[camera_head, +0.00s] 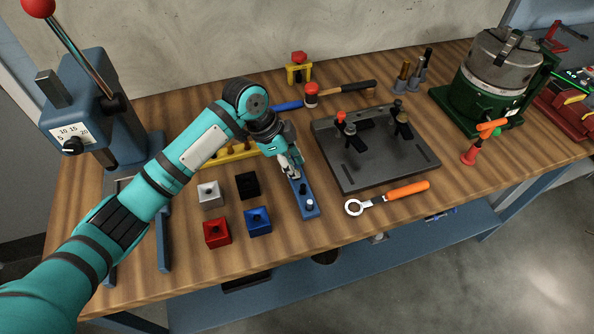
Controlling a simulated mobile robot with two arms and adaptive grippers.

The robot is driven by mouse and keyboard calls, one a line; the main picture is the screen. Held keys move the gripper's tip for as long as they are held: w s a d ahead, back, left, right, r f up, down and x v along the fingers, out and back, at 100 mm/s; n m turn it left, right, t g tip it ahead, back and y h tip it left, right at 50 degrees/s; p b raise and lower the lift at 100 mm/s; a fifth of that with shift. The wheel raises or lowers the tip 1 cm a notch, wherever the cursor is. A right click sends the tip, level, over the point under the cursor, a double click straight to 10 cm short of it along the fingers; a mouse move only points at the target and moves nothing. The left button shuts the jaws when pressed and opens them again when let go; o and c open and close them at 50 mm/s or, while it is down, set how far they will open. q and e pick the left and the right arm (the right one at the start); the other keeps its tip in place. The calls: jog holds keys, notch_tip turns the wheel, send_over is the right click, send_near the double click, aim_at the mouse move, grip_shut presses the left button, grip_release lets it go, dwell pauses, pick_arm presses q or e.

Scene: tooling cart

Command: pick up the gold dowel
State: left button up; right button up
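My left gripper (291,170) points down over the far part of a narrow blue block (309,212) near the middle of the bench. Its fingers hide that part of the block, and I cannot tell whether they are open or closed on something. A pale silver pin (308,202) and a small dark one show on the block's near part. No gold dowel is clearly visible on the block. A gold-brown cylindrical piece (404,72) stands upright in a grey holder at the back; I cannot tell whether it is the dowel. My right gripper is out of view.
White (209,194), black (247,185), red (217,232) and blue (258,221) square blocks sit left of the blue block. A blue press (95,120) stands far left.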

pick_arm(q)
jog(key=shift+x, duration=0.9)
jog(key=shift+c, duration=0.2)
grip_shut()
